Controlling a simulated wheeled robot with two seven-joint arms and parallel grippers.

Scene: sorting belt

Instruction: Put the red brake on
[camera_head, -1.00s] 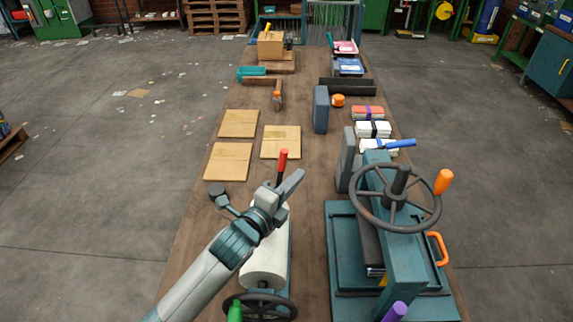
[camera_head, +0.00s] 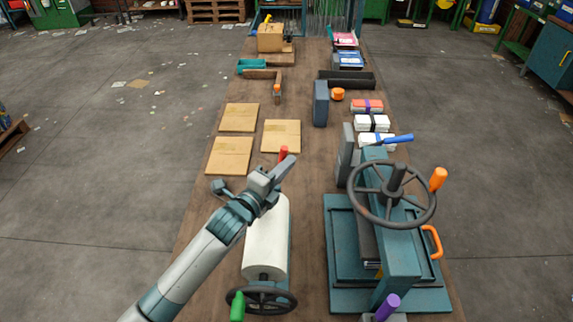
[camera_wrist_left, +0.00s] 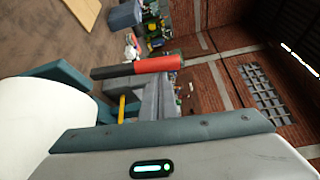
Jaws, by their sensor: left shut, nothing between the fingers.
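The red brake is a lever with a red grip (camera_head: 283,153) at the far end of the white roll (camera_head: 267,240) in the head view. My left gripper (camera_head: 289,162) is shut and empty, right beside the lever, and hides its lower part. In the left wrist view the red grip (camera_wrist_left: 158,65) with its black shaft lies across the picture close to my grey gripper fingers (camera_wrist_left: 155,97). I cannot tell whether they touch. The white roll (camera_wrist_left: 40,125) is at the left there. My right gripper is not in view.
A green-handled handwheel (camera_head: 262,300) is at the roll's near end. A teal press (camera_head: 395,230) with a large wheel stands to the right. Flat cardboard pieces (camera_head: 282,136) lie beyond the lever. A grey upright block (camera_head: 320,103) stands farther back.

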